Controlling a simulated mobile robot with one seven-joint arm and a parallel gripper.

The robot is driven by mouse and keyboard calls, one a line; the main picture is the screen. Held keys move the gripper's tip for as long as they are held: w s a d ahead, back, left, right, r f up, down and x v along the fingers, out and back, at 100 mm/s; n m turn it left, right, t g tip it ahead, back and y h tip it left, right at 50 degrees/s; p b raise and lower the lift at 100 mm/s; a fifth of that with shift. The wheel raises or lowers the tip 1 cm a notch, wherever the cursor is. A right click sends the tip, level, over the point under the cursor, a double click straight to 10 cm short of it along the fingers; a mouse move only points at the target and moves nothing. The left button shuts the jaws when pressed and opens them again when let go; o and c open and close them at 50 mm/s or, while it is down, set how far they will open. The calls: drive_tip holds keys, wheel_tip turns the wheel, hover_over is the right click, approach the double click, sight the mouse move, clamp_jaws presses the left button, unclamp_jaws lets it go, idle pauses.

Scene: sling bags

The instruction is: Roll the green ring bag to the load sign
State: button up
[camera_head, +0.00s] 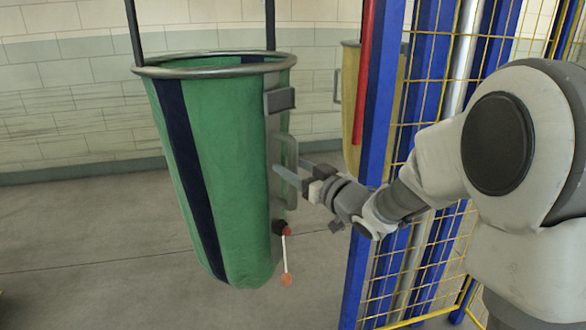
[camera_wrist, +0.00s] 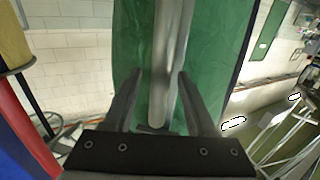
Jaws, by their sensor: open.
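The green ring bag (camera_head: 225,170), with a metal ring rim and a dark blue stripe, hangs clear of the floor by dark straps, slightly tilted. A grey plate on its right side carries a pale vertical handle (camera_head: 291,150). My gripper (camera_head: 293,174) is at this handle, coming from the right. In the wrist view, the green bag (camera_wrist: 135,50) fills the middle, and the handle (camera_wrist: 165,100) stands between the two open fingers of my gripper (camera_wrist: 160,98). Contact cannot be told. I cannot make out a load sign in either view.
A yellow bag (camera_head: 352,90) hangs behind, partly hidden by a red bar (camera_head: 368,65) and blue posts (camera_head: 374,150). Yellow mesh fencing (camera_head: 425,270) stands close to my arm. Floor left of the bag is clear.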

clamp_jaws()
idle(1.4)
